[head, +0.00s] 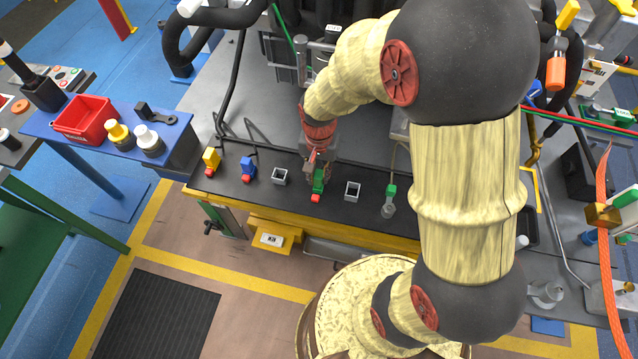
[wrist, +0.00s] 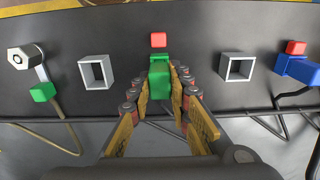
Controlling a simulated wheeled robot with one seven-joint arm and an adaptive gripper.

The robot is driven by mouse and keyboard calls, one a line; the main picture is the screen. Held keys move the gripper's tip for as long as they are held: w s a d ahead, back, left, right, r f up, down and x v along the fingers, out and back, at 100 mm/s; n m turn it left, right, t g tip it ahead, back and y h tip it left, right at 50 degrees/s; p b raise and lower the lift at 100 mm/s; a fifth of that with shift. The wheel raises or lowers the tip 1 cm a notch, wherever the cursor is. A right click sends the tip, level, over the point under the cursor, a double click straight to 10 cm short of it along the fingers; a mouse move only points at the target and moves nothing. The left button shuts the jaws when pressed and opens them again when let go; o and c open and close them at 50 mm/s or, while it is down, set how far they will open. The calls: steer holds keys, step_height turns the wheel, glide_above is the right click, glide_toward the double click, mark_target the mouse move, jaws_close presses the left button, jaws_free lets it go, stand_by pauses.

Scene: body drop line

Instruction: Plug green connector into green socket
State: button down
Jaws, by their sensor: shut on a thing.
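The green connector (head: 319,183) is a green block with a red end, over the black strip near the front of the bench. My gripper (head: 317,172) is shut on it from above. In the wrist view my gripper (wrist: 160,70) has a finger on each side of the green connector (wrist: 160,82), and the red end shows beyond the tips. I cannot tell whether the connector touches the strip. Another green piece (head: 391,190) with a grey hexagonal end and a pale cable lies to the right; it also shows in the wrist view (wrist: 42,92). I cannot tell whether it is the green socket.
Square grey sockets stand on either side of my gripper, one to the left (head: 280,176) and one to the right (head: 352,191). Further left are a blue connector (head: 248,167) and a yellow connector (head: 211,157), both red-ended. Cables run behind the strip.

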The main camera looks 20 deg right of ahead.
mark_target(319, 174)
steer(key=shift+f, duration=0.45)
steer(key=c, duration=1.6)
jaws_free()
steer(key=shift+r, duration=0.1)
step_height(319, 174, up, 12)
steer(key=shift+f, duration=0.1)
